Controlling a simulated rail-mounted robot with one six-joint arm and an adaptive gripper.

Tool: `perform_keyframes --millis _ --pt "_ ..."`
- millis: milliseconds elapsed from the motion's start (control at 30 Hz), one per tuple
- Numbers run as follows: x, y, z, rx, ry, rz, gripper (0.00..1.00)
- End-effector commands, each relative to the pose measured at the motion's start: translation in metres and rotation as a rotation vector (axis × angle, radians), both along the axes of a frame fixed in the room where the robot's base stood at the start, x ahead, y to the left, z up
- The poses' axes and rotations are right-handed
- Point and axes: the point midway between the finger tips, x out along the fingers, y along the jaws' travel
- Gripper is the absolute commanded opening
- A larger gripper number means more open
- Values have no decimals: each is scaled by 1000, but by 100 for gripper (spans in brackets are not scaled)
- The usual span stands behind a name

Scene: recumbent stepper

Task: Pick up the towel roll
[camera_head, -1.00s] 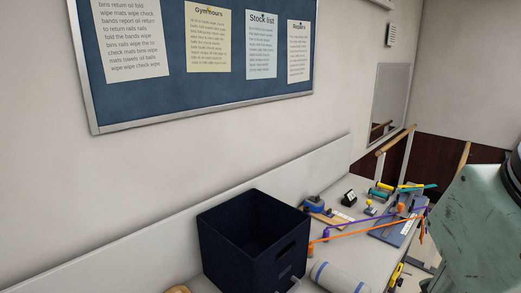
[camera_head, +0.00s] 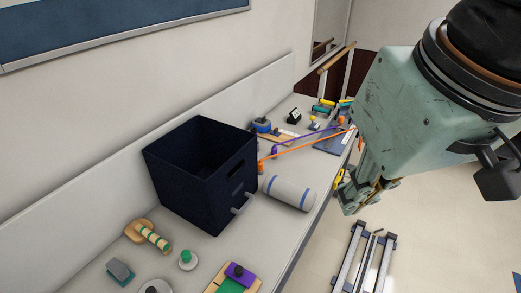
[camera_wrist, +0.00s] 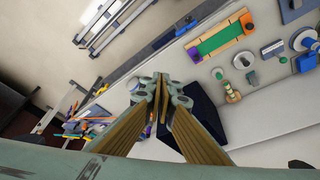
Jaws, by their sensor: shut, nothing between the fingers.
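The towel roll (camera_head: 289,192), a pale grey cylinder with blue bands, lies on its side on the bench near the front edge in the head view. It is just right of the dark navy bin (camera_head: 186,193) and apart from my gripper. My gripper (camera_head: 350,207) is at the right, beyond the bench edge, with its fingers pointing down. In the wrist view my gripper (camera_wrist: 162,92) is shut and empty. Its fingers cover part of the bench there, and I cannot clearly make out the roll behind them.
Orange and purple bands (camera_head: 300,148) and small gear lie behind the roll. A wooden piece with green stripes (camera_head: 148,234) and a purple-and-green board (camera_head: 237,281) lie in front of the bin. A metal frame (camera_head: 363,260) stands on the floor beyond the bench edge.

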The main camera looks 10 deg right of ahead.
Motion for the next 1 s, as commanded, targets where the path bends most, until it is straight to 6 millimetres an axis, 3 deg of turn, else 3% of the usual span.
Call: perform_keyframes --millis 433,900,1000 --pt "0 0 0 0 0 0 0" --pt "0 0 0 0 0 0 43" --pt "0 0 0 0 0 0 45"
